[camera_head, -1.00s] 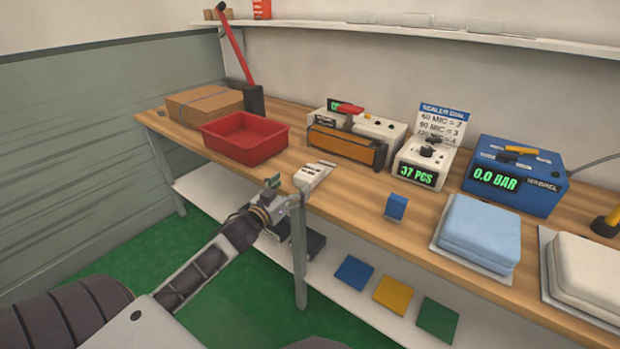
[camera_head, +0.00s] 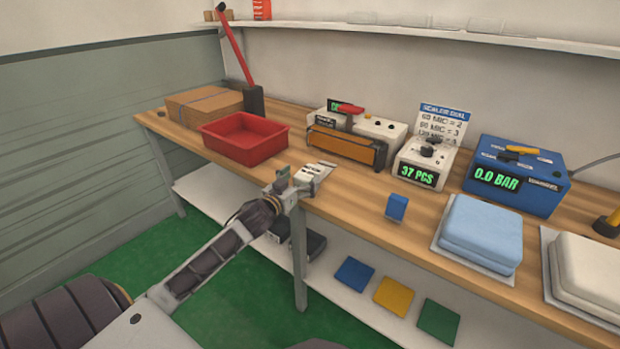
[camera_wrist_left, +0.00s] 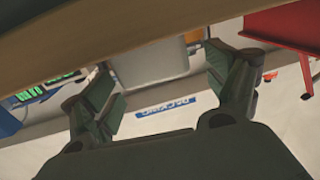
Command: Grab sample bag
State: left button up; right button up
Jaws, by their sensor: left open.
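A small whitish packet with dark print, which looks like the sample bag (camera_head: 314,172), lies at the front edge of the wooden table in the head view. My left gripper (camera_head: 288,182) is open at that edge, close against the packet's left side. I cannot tell whether they touch. In the left wrist view the two fingers of my left gripper (camera_wrist_left: 170,98) are spread apart. A pale grey panel shows beyond them, and I cannot tell whether it is the bag. My right gripper is not in view.
A red tray (camera_head: 245,138) stands behind the gripper. A sealer (camera_head: 345,148), a counter reading 37 PCS (camera_head: 418,174), a small blue block (camera_head: 397,207) and blue (camera_head: 480,230) and white (camera_head: 590,265) cushions stand to the right. A lower shelf (camera_head: 330,280) runs beneath.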

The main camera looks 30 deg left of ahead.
aim_at(310, 171)
pick_arm(q)
jog(key=shift+w, duration=0.1)
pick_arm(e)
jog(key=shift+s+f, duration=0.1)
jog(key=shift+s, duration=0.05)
pick_arm(q)
jog(key=shift+w, duration=0.35)
jog(key=shift+w+d+f+b, duration=0.15)
jog(key=shift+w+b, duration=0.25)
jog(key=shift+w, duration=0.35)
jog(key=shift+w+f, duration=0.1)
jog(key=shift+w, duration=1.3)
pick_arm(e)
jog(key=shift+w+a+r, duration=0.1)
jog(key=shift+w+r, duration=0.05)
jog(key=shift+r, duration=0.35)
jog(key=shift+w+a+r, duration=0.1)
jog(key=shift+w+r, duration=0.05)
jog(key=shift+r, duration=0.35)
pick_arm(q)
jog(key=c, duration=1.2)
